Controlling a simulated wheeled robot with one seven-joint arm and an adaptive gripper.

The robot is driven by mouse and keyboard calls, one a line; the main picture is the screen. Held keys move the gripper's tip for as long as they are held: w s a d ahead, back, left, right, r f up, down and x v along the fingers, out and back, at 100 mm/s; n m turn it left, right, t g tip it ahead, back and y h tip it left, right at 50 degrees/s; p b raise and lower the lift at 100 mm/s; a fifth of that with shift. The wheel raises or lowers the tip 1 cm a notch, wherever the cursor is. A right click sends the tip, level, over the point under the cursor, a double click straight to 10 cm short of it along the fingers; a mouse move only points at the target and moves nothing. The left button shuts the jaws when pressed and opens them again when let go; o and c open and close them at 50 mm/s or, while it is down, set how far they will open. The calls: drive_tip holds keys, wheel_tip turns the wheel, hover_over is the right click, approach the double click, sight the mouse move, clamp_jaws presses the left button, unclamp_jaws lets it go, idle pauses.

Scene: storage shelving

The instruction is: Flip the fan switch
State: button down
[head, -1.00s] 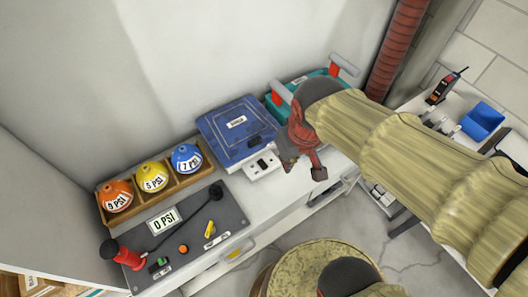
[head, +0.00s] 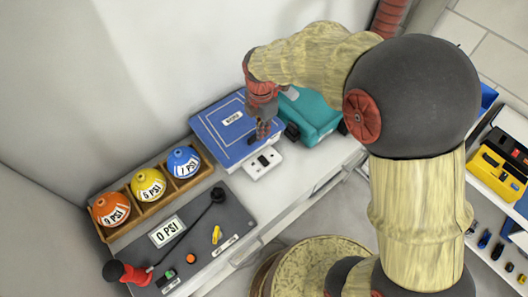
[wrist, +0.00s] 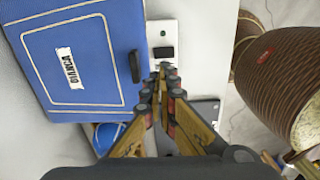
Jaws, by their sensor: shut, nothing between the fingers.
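A small white switch box (head: 262,163) lies on the white counter, at the lower right of a blue case. It has dark parts on its top. In the wrist view the white switch box (wrist: 161,30) shows a black square switch (wrist: 163,52) just past my fingertips. My gripper (head: 262,135) points down beside the box, over the blue case's right edge. In the wrist view my gripper (wrist: 163,72) is shut and empty, with its tips overlapping the near part of the box. I cannot tell whether they touch it. No fan label is readable.
The blue case (head: 225,125) with a black handle is close on the left of my gripper. A teal case (head: 313,115) is on its right. A wooden tray (head: 200,180) holds orange, yellow and blue PSI balls. A grey mat (head: 190,225) carries a pump and small items.

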sight(264, 162)
wheel_tip(264, 162, down, 14)
drive_tip(key=b, duration=0.5)
drive_tip(key=shift+s, duration=0.1)
drive_tip(key=shift+f+p, duration=0.35)
drive_tip(key=shift+p, duration=0.7)
drive_tip(key=shift+a+f, duration=0.1)
drive_tip(key=shift+f, duration=0.15)
drive_tip(key=shift+s, duration=0.1)
drive_tip(key=shift+s+d, duration=0.45)
drive_tip(key=shift+s, duration=0.15)
wheel_tip(264, 162, up, 15)
drive_tip(key=w+p, duration=0.1)
drive_tip(key=p, duration=0.5)
drive_tip(key=shift+w+a+f, duration=0.15)
drive_tip(key=shift+w+a, duration=0.15)
drive_tip(key=shift+a, duration=0.05)
